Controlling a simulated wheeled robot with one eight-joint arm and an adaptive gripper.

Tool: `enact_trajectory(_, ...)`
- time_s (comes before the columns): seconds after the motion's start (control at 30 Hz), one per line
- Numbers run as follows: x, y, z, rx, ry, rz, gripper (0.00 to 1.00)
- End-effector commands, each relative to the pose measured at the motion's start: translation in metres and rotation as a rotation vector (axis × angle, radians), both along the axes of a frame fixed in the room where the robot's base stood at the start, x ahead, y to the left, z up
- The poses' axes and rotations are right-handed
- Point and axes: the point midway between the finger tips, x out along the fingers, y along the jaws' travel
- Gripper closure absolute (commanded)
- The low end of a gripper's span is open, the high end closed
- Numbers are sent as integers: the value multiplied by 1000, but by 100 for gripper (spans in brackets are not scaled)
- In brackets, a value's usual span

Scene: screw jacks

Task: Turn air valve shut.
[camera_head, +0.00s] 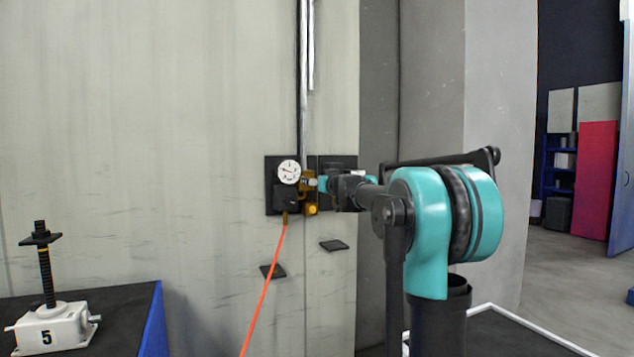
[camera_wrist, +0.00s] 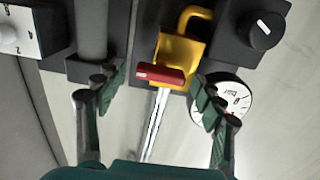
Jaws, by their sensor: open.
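The air valve has a short red handle (camera_wrist: 160,75) that lies crosswise in front of a yellow body (camera_wrist: 178,48) with a curved yellow loop above it. In the head view the yellow fittings (camera_head: 309,188) sit on a dark panel on the wall, beside a white gauge (camera_head: 289,171). The red handle cannot be made out there. My gripper (camera_wrist: 162,88) is open, with one finger on each side of the handle and clear gaps to both. In the head view my gripper (camera_head: 322,184) is at the fittings' right side, partly covering the panel.
The round gauge (camera_wrist: 236,98) is close behind my right finger in the wrist view. A black knob (camera_wrist: 262,31) and a white box (camera_wrist: 20,32) flank the valve. An orange hose (camera_head: 264,285) hangs below. A screw jack (camera_head: 50,326) stands on the left table.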

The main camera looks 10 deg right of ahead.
Motion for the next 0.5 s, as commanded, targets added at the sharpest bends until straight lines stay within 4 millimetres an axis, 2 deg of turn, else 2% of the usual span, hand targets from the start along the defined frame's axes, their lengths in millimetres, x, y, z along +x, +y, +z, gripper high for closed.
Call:
enact_trajectory(0.07,0,0,0,0,0,0,34)
enact_trajectory(0.43,0,0,0,0,0,0,79)
enact_trajectory(0.5,0,0,0,0,0,0,81)
